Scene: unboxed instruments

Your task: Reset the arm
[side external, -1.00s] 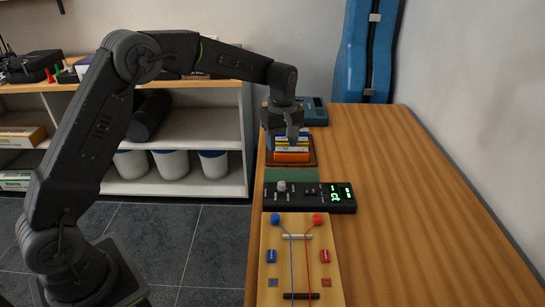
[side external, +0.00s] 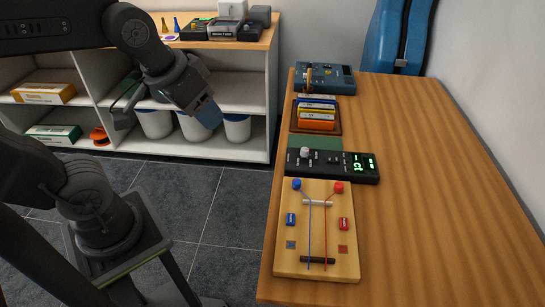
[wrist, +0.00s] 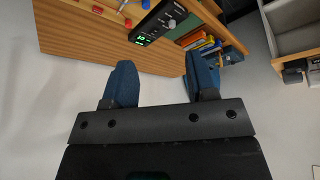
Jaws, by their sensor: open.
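My gripper (side external: 208,115) hangs in the air left of the wooden table (side external: 420,150), in front of the shelf unit, in the side view. Its blue fingers also show in the wrist view (wrist: 161,75), spread apart with nothing between them. My arm is folded back, with its upper links running out of the picture at the left. The gripper is clear of the table and touches nothing that I can see.
On the table's left side stand a wooden board with red and blue cords (side external: 338,255), a black instrument with green digits (side external: 335,172), a dark tray of coloured boxes (side external: 316,122) and a blue device (side external: 335,78). White bins (side external: 238,128) sit in the shelf unit (side external: 268,75).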

